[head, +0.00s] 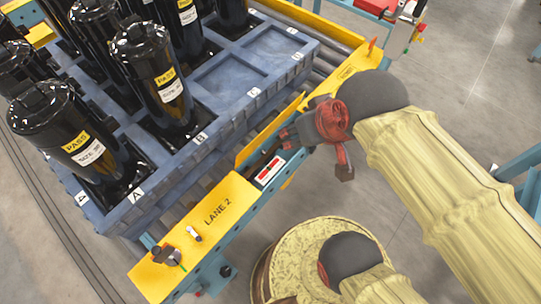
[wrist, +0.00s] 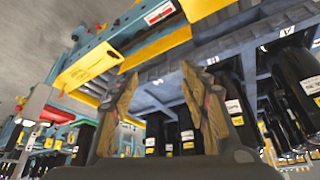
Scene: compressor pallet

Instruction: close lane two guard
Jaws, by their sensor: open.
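The lane two rail (head: 205,215) is a yellow plate marked LANE 2 on a teal beam, in front of the pallet. Past its far end, a narrow yellow panel (head: 268,137) stands tilted beside the pallet. It may be the guard; I cannot tell for sure. A red-and-white label (head: 268,171) is on the teal beam near the gap. My gripper (head: 316,153) is over the outer side of the beam, partly hidden by its own wrist. In the wrist view my gripper (wrist: 165,110) shows two spread fingers with nothing between them.
A blue pallet (head: 230,92) with lettered cells holds several black compressors (head: 150,68) with PASS tags. Another yellow plate (head: 345,72) with an orange tab continues the rail further back. A small dark knob (head: 166,254) sits on the near plate. Grey floor (head: 470,75) lies open at right.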

